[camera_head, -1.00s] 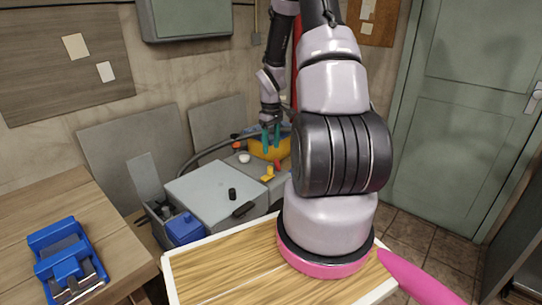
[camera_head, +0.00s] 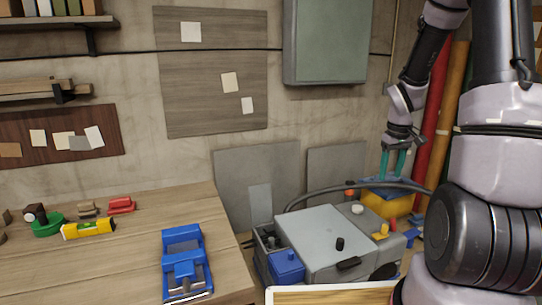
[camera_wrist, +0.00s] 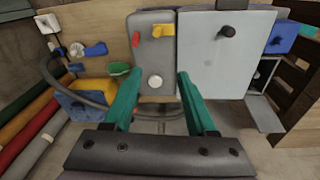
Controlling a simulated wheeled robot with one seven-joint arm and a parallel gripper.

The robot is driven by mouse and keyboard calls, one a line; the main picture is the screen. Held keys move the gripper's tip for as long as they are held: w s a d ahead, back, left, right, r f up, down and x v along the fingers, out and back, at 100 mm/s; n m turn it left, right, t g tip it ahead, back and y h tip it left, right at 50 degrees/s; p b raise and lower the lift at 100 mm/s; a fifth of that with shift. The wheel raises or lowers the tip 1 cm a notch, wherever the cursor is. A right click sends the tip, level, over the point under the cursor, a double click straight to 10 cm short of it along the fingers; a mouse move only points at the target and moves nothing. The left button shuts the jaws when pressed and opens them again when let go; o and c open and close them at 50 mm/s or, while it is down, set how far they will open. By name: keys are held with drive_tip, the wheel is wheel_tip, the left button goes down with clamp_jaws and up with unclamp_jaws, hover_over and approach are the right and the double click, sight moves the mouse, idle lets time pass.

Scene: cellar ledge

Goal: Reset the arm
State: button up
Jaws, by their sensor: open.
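My gripper (camera_head: 393,163) hangs at the right in the head view, its two teal fingers pointing down above the far end of the grey machine (camera_head: 318,238). In the wrist view the fingers of my gripper (camera_wrist: 158,98) are spread apart with nothing between them. Past the fingertips the wrist view shows the machine's grey end (camera_wrist: 150,60) with a white round knob (camera_wrist: 155,82), a yellow part (camera_wrist: 163,30) and a red part (camera_wrist: 135,39).
A wooden bench (camera_head: 130,270) at the left carries a blue vise (camera_head: 185,262), a yellow level (camera_head: 88,229) and a red tool (camera_head: 121,205). A yellow and blue object (camera_head: 386,203) stands behind the machine. Red and orange rolls (camera_head: 450,100) lean on the wall at the right.

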drive_tip(key=s+a+r+m+t, duration=0.2)
drive_tip(key=s+a+r, duration=0.2)
drive_tip(key=r, duration=0.5)
drive_tip(key=s+a+r+m+t, duration=0.15)
drive_tip(key=s+a+r, duration=0.25)
drive_tip(key=r, duration=0.4)
drive_tip(key=s+a+r+m+t+y, duration=0.1)
drive_tip(key=s+a+r, duration=0.2)
drive_tip(key=s, duration=0.3)
drive_tip(key=s+a+r+m+t+y, duration=0.1)
drive_tip(key=s+a+r+m, duration=0.1)
drive_tip(key=s+a+r, duration=0.1)
drive_tip(key=s+r, duration=0.1)
drive_tip(key=s, duration=0.1)
drive_tip(key=shift+s+r+y, duration=0.35)
drive_tip(key=shift+s+y, duration=0.05)
drive_tip(key=shift+o, duration=0.4)
drive_tip(key=shift+t, duration=0.25)
idle(0.3)
